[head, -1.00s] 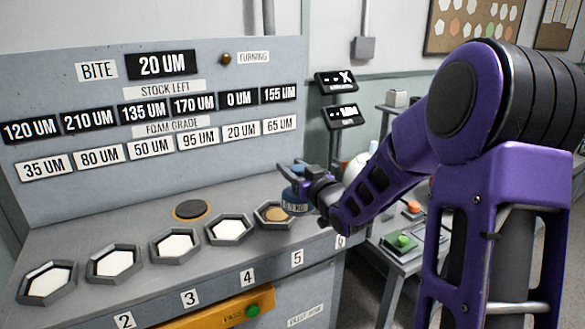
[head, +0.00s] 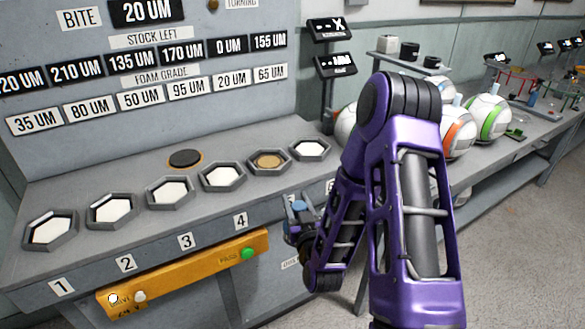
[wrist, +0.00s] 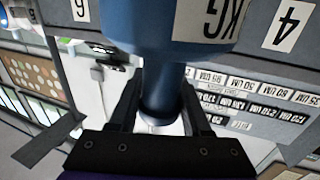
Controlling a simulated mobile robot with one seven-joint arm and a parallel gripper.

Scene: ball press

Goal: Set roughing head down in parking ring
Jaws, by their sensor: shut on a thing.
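My gripper (head: 300,222) is in front of the bench edge, right of the number 4 label. It is shut on the blue roughing head (head: 299,206), which shows small here. In the wrist view the roughing head (wrist: 185,50) is large, with its narrower neck between my fingers (wrist: 158,100) and part of a white label showing. Its working face is hidden. A dark round disc with a thin orange rim (head: 185,159) lies on the bench behind the trays, well left of my gripper. I cannot tell whether that is the parking ring.
Several hexagonal trays (head: 110,224) line the bench; most hold white pads, one a brown pad (head: 270,160). An orange bar (head: 190,275) with a green button (head: 248,254) runs along the bench front. Balls (head: 488,118) stand on a table at right. Open floor (head: 520,260) lies at lower right.

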